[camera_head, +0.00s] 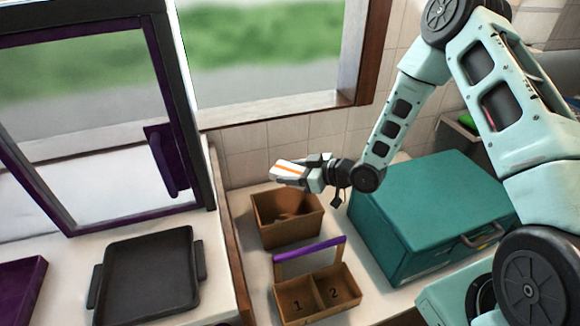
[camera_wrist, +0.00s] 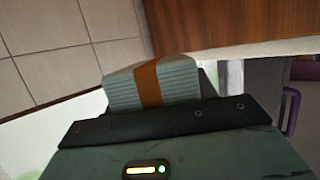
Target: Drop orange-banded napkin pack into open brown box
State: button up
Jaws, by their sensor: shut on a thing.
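The napkin pack (camera_head: 288,169) is white with an orange band. My gripper (camera_head: 300,173) is shut on it and holds it in the air. In the wrist view the pack (camera_wrist: 120,91) sticks out past the dark edge of my gripper, its orange band running across its stacked layers. The open brown box (camera_head: 286,238) stands on the counter below my gripper, near the tiled wall. The pack appears above the box's back left part in the head view; its exact height over the box is hard to tell. The box's inside is partly in shadow.
A two-part brown caddy (camera_head: 318,295) marked 1 and 2, with a purple handle, stands in front of the box. A teal box (camera_head: 435,212) is to the right. A black tray (camera_head: 146,277) lies left, beyond a wooden divider (camera_head: 229,235).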

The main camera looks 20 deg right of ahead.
jog(key=shift+f+b, duration=1.45)
jog(key=shift+f, duration=1.35)
jog(key=o, duration=1)
jog(key=shift+o, duration=0.2)
jog(key=shift+s+d, duration=0.1)
jog(key=b+v, duration=0.4)
jog(key=v, duration=1.3)
jog(key=shift+s+d, duration=0.1)
